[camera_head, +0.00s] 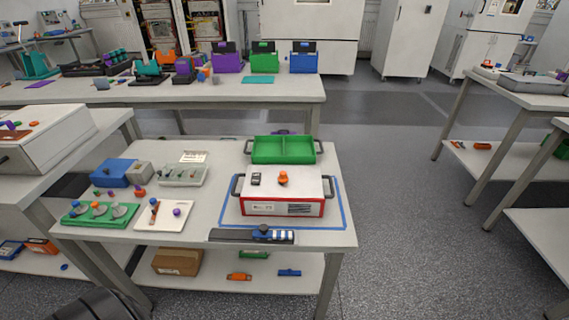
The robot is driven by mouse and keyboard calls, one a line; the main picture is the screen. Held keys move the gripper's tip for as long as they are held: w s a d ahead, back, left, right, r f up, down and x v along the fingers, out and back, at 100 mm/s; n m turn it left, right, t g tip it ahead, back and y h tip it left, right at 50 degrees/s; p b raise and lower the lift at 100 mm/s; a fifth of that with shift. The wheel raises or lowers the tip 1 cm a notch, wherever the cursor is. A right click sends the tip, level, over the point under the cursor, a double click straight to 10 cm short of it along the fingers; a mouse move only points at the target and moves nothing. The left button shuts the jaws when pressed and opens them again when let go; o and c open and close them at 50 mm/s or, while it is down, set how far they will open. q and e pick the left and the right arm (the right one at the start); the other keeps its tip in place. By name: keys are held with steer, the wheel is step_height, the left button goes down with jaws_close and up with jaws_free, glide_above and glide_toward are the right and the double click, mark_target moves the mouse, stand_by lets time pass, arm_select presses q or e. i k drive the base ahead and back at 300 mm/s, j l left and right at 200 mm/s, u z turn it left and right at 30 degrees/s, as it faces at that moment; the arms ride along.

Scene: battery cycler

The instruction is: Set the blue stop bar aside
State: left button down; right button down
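A small blue bar-like piece (289,272) lies on the shelf below. I cannot tell for sure which of the two is the blue stop bar. A white-topped box with a red lower edge (284,190) stands just behind the dark bar, inside a blue outline on the table. An orange knob (283,178) sits on its top. Neither of my grippers is in view.
A green tray (284,150) stands behind the white-topped box. A blue box (112,172), a clear bin (181,175), a green mat (99,214) and a white board (164,215) fill the table's left side. A cardboard box (177,262) is on the shelf.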

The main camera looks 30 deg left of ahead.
mark_target(263, 233)
steer(key=u, duration=1.1)
